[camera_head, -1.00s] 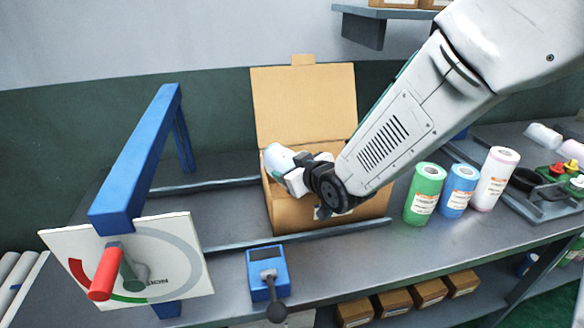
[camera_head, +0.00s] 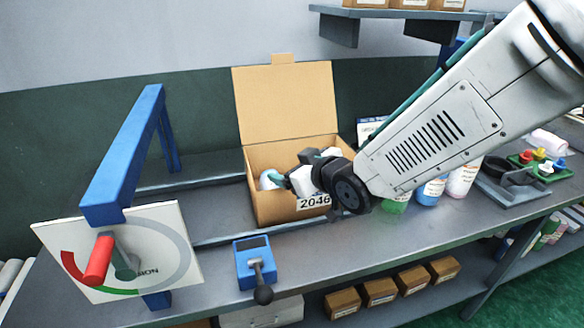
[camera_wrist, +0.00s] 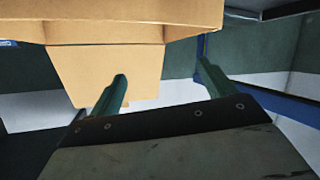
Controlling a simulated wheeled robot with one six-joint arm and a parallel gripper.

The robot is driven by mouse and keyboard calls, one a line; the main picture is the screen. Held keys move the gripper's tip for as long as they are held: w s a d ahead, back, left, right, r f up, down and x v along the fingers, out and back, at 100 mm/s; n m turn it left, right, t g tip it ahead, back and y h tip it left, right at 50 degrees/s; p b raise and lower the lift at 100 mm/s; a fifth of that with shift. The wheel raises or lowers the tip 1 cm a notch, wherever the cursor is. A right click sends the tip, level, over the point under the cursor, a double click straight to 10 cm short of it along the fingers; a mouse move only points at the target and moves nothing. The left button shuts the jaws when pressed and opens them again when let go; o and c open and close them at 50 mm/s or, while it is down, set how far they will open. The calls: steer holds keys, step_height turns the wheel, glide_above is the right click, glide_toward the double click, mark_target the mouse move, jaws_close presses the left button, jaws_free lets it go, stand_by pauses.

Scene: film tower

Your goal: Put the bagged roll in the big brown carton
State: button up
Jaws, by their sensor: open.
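The big brown carton (camera_head: 270,208) stands on the grey bench with its lid raised at the back and a 2046 label on its front. The bagged roll, a pale whitish roll (camera_head: 267,180), shows inside the carton at its left. Most of the roll is hidden by the carton wall and my gripper. My gripper (camera_head: 278,179) is over the carton opening, with a teal finger close beside the roll; I cannot tell if they touch. In the wrist view my gripper (camera_wrist: 162,70) has its two fingers apart with nothing between them. The carton (camera_wrist: 105,75) also shows there.
Green (camera_head: 396,203), blue (camera_head: 431,190) and white (camera_head: 462,180) rolls stand right of the carton, partly behind my arm. A blue frame with a dial plate (camera_head: 150,240) stands at left. A blue lever box (camera_head: 254,262) sits at the front edge.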

steer(key=s+d+r+m+g+h, duration=0.2)
steer(key=s+d+m+h, duration=0.15)
steer(key=d, duration=0.65)
steer(key=s+d+r+m+g+h, duration=0.1)
steer(key=s+d+r+m+h, duration=0.3)
steer(key=d, duration=0.6)
steer(key=s+d+m+g, duration=0.1)
steer(key=s+d+g, duration=0.2)
steer(key=s, duration=0.8)
steer(key=s+d+m+g, duration=0.1)
steer(key=s+d+g, duration=0.2)
steer(key=s+d, duration=0.3)
steer(key=s, duration=0.4)
steer(key=shift+s+f+g, duration=0.2)
steer(key=shift+s+g, duration=0.15)
steer(key=shift+g, duration=0.05)
steer(key=shift+m+h, duration=0.25)
steer(key=shift+c, duration=0.3)
